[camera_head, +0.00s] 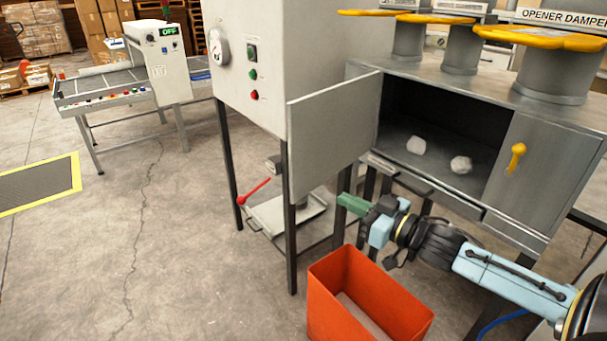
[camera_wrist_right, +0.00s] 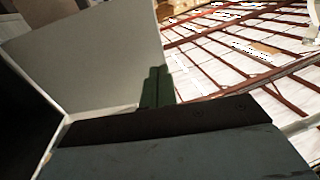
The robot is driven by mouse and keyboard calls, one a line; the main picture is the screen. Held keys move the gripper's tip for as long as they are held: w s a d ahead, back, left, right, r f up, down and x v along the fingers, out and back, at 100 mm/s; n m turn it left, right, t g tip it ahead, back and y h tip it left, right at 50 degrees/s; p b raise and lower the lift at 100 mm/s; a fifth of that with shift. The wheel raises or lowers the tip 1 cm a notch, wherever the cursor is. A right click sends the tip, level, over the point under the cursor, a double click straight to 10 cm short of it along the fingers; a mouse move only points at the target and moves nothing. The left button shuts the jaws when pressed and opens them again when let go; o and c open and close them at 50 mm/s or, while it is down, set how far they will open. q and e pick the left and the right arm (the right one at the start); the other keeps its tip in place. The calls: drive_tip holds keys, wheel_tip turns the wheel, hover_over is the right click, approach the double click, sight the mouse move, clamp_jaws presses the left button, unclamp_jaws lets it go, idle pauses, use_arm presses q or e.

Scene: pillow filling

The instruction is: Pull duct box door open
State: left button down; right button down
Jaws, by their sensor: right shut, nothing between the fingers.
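The duct box (camera_head: 474,222) is a grey metal cabinet at the right of the head view. Its left door (camera_head: 333,128) stands swung open, and two whitish lumps (camera_head: 418,145) lie inside on the floor of the box. The right door (camera_head: 536,180) is closed and has a yellow handle (camera_head: 516,156). My right gripper (camera_head: 345,204) is shut and empty, with green fingers, below the open door. In the right wrist view the fingers (camera_wrist_right: 156,87) are together, with the pale door panel (camera_wrist_right: 85,60) behind them. My left gripper is in neither view.
An orange bin (camera_head: 366,296) stands on the floor below my right gripper. Yellow-topped ducts (camera_head: 555,66) rise from the box. The floor at left is mostly clear.

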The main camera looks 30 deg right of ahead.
sight(293, 175)
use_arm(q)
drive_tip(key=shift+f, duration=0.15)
use_arm(e)
drive_tip(key=x, duration=1.3)
drive_tip(key=shift+w+f, duration=0.1)
drive_tip(key=shift+f, duration=0.05)
